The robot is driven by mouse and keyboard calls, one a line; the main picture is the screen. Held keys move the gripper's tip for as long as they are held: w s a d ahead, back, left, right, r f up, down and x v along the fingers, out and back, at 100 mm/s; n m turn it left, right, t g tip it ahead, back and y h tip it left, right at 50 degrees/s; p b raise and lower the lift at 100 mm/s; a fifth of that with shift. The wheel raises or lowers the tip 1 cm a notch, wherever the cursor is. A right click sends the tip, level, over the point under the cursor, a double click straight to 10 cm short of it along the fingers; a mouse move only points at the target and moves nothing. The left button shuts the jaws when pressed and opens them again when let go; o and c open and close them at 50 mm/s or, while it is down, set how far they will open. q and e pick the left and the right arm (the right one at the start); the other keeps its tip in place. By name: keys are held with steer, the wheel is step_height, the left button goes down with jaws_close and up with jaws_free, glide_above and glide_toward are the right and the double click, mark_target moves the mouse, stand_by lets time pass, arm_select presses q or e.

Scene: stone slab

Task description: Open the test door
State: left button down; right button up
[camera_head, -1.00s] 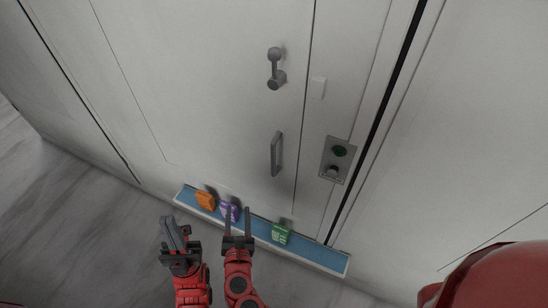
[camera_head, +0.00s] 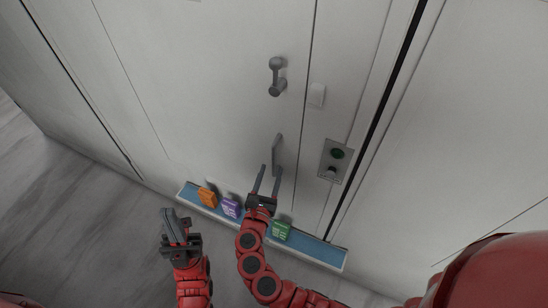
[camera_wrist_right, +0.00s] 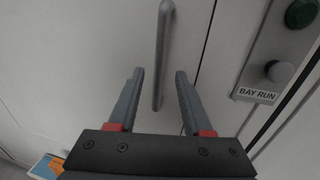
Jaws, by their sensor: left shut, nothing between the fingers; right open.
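The door (camera_head: 225,120) is a pale grey panel that looks shut, with a seam along its right side. A grey vertical bar handle (camera_head: 277,155) is on it; in the right wrist view the bar handle (camera_wrist_right: 162,55) runs down between my finger lines. Above it is a grey lever handle (camera_head: 276,76). My right gripper (camera_head: 270,180) is open, its fingers pointing up at the lower end of the bar handle; its fingertips also show in the right wrist view (camera_wrist_right: 159,75). I cannot tell if they touch it. My left gripper (camera_head: 175,215) is shut and empty, lower left, away from the door.
A control plate (camera_head: 335,160) with a green button and a dark knob is right of the door seam; its label reads "BAY RUN" (camera_wrist_right: 257,95). A blue ledge (camera_head: 315,248) below holds orange (camera_head: 207,197), purple (camera_head: 230,207) and green (camera_head: 281,230) blocks. Bare floor lies at left.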

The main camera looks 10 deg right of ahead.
mark_target(273, 164)
steer(key=x, duration=0.5)
steer(key=shift+a+p, duration=0.1)
steer(key=shift+p, duration=0.3)
steer(key=shift+s, duration=0.1)
steer(key=shift+c, duration=0.2)
jaws_close()
stand_by(0.7)
